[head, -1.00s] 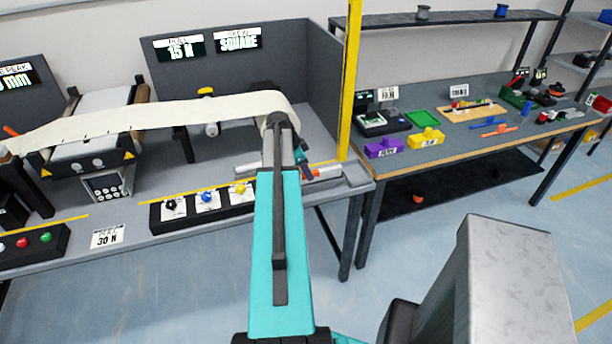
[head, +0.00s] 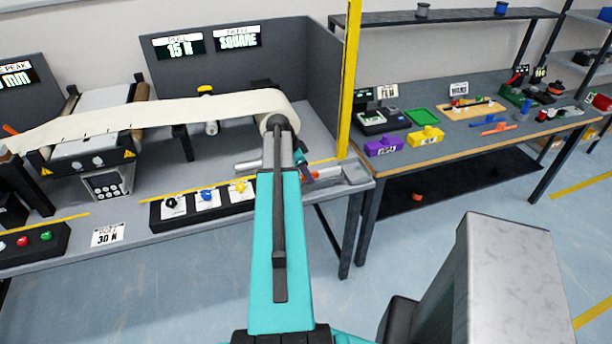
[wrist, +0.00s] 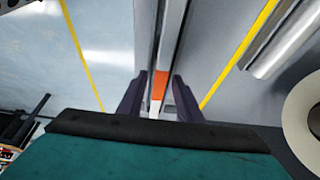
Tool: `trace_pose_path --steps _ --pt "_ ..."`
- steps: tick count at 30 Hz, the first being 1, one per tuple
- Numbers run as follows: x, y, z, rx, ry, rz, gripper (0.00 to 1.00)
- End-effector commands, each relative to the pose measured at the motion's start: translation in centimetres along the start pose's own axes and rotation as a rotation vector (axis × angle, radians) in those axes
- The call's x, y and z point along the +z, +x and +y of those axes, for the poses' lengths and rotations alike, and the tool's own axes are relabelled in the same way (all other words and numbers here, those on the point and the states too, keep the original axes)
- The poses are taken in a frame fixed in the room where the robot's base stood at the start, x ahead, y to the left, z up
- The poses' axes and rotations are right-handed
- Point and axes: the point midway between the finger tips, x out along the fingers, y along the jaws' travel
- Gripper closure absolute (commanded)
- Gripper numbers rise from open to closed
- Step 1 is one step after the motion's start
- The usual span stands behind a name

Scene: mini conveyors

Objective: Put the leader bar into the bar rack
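The leader bar (wrist: 159,88) is a slim bar with an orange band and a pale end. In the head view its orange band (head: 316,175) shows at the bench's front right, and my arm hides part of it. My gripper (wrist: 160,88) is over the bar, with one dark finger on each side of the band. A narrow gap shows between fingers and bar, so it looks open. A grey holder-like part (head: 348,178) stands at the bench's right front corner; I cannot tell whether it is the bar rack.
A silver cylinder (wrist: 285,40) lies beyond the yellow line; its end also shows in the head view (head: 247,167). A paper web runs to a roll (head: 268,103) behind my gripper. A knob panel (head: 203,205) stands left, a yellow post (head: 348,80) right.

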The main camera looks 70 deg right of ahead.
Motion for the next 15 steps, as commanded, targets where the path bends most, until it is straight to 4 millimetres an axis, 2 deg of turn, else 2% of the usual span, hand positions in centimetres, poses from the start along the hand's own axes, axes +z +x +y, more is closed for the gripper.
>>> trace_pose_path --steps 8,15 --pt "-0.1 -0.4 0.0 -0.001 0.000 0.000 0.68" --pt "0.0 -2.0 -0.1 -0.002 -0.001 0.001 0.68"
